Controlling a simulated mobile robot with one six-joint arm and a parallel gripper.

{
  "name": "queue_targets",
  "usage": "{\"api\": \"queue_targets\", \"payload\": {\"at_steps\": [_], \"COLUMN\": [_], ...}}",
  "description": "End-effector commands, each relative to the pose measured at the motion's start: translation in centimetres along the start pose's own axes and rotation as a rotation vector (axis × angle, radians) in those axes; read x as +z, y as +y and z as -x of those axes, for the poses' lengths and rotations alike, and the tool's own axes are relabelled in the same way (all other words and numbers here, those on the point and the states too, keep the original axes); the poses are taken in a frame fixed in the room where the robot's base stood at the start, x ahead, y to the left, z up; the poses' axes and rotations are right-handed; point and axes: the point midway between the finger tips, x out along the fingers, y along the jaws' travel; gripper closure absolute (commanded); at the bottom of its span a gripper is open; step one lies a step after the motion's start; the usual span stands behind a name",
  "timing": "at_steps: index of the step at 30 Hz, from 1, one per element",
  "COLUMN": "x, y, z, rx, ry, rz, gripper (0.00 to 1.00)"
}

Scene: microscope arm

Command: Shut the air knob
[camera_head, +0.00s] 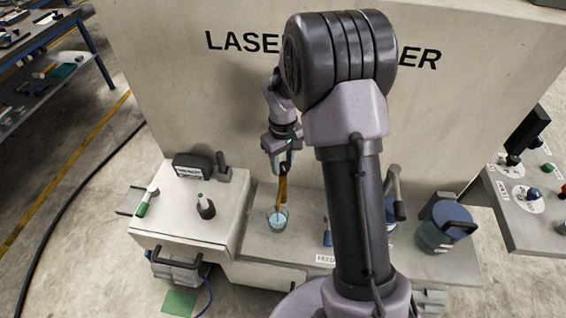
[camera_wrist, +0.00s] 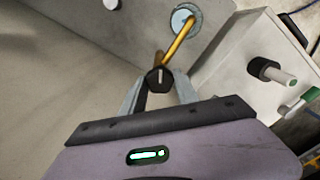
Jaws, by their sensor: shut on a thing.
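My gripper (camera_head: 284,168) is above the bench in front of the tall machine. It is shut on the upper end of a brown-orange stick (camera_head: 281,190). The lower end of the stick is in a small glass (camera_head: 277,218) with something pale blue in it. In the wrist view the stick (camera_wrist: 180,42) runs from a dark round end between my fingers (camera_wrist: 158,84) to the glass (camera_wrist: 183,19). On the white block to the left are a black-based knob with a pale, green-tipped stem (camera_head: 205,206) and a green-and-white handle (camera_head: 147,201). I cannot tell which is the air knob.
A dark box (camera_head: 193,166) stands at the back of the white block. A blue-lidded jar (camera_head: 438,232) with a black handle stands at the right of the bench. A side panel (camera_head: 528,195) carries several knobs. My arm hides the middle of the bench.

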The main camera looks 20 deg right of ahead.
Motion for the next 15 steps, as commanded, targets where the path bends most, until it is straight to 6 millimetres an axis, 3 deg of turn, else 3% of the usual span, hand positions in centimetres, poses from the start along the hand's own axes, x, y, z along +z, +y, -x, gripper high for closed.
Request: {"api": "queue_targets", "payload": {"at_steps": [8,15], "x": [-0.02,-0.04], "y": [-0.01,-0.02], "z": [0.03,0.05], "rx": [0.000,-0.001], "ry": [0.000,0.000], "rz": [-0.058,-0.229], "gripper": [1.00,1.00]}}
